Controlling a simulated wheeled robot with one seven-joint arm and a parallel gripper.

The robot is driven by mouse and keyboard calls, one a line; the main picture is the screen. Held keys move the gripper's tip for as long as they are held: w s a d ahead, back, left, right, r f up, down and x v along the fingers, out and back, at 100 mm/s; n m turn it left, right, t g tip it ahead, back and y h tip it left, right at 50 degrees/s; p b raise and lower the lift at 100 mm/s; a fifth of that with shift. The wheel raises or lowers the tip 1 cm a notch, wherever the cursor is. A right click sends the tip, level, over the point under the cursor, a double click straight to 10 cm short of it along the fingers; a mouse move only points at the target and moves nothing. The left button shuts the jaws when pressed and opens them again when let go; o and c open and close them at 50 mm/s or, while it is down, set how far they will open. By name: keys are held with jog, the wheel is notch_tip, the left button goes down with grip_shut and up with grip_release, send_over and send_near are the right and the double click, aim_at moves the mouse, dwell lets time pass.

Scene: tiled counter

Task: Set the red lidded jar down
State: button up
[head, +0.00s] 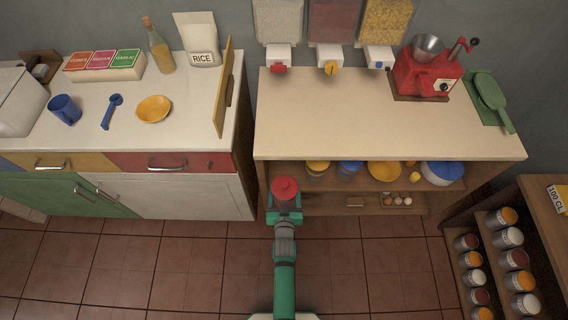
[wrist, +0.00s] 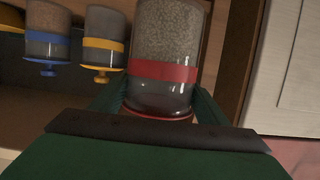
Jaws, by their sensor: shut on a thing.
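The red lidded jar shows in the head view mainly as its round red lid (head: 285,188), at the left end of the open shelf unit. My gripper (head: 285,205) is shut on it. In the wrist view, which appears upside down, the jar (wrist: 168,50) is clear glass with grainy contents and a red band. The green fingers of my gripper (wrist: 158,108) lie on both sides of it near the lid end. The jar's base is out of view, so I cannot tell whether it touches a surface.
The shelf (head: 455,182) holds a yellow-lidded jar (head: 317,167), a blue-lidded jar (head: 349,168), a yellow bowl (head: 385,171) and a blue-and-white container (head: 441,173). A white cabinet (head: 180,195) stands close on the left. A rack of jars (head: 490,265) stands at right.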

jog(key=r+x, duration=0.1)
jog(key=x, duration=1.3)
jog(key=shift+w, duration=0.5)
jog(key=shift+f, duration=0.15)
jog(key=o, duration=1.7)
jog(key=shift+s+f, duration=0.1)
jog(key=shift+f, duration=0.05)
